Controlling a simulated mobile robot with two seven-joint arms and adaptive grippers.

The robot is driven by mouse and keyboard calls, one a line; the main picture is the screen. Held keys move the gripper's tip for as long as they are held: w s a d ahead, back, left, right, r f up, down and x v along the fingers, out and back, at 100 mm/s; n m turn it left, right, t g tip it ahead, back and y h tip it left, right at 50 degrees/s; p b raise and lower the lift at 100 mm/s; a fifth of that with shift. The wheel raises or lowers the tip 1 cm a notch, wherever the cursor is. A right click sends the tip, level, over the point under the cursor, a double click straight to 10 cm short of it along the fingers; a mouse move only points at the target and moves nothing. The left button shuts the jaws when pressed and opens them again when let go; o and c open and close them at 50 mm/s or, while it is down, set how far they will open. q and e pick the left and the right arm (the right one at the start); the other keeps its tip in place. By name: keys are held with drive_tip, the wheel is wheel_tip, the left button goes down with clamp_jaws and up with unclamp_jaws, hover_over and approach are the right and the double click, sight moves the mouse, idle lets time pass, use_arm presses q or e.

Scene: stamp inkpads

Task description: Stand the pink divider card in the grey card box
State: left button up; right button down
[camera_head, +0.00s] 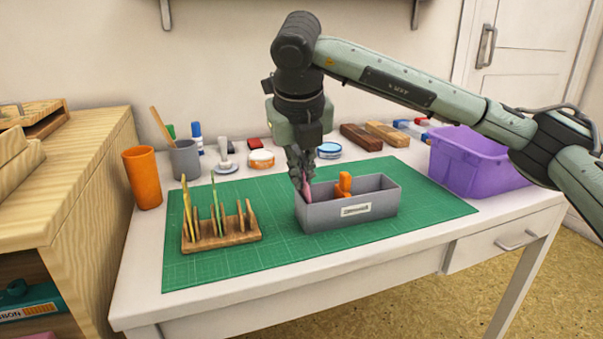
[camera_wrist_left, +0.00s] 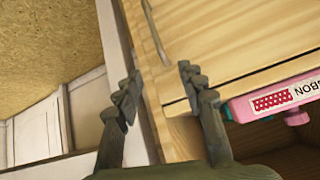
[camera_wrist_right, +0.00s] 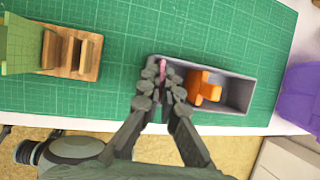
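The pink divider card (camera_head: 307,189) is at the left end of the grey card box (camera_head: 372,208), with its lower part hidden by the front wall. My right gripper (camera_head: 301,174) is above that end, pointing down, with its fingers close together on the card. In the right wrist view a pink edge (camera_wrist_right: 163,68) shows at the fingertips (camera_wrist_right: 160,92). Whether the card touches the box floor is hidden. An orange piece (camera_head: 344,184) stands in the box to the right of the card. My left gripper (camera_wrist_left: 160,90) is open and empty beside the wooden cabinet.
A wooden rack (camera_head: 238,240) with several yellow and green cards stands left of the box on the green mat (camera_head: 270,268). A purple bin (camera_head: 470,165) stands to the right. An orange cup (camera_head: 142,178), a grey cup (camera_head: 185,160) and stamp items line the back.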

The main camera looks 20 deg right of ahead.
drive_tip(key=c, duration=1.6)
unclamp_jaws()
drive_tip(key=shift+c, duration=0.2)
drive_tip(key=shift+r, duration=0.1)
drive_tip(key=shift+r+p, duration=1.65)
drive_tip(key=shift+r, duration=1.8)
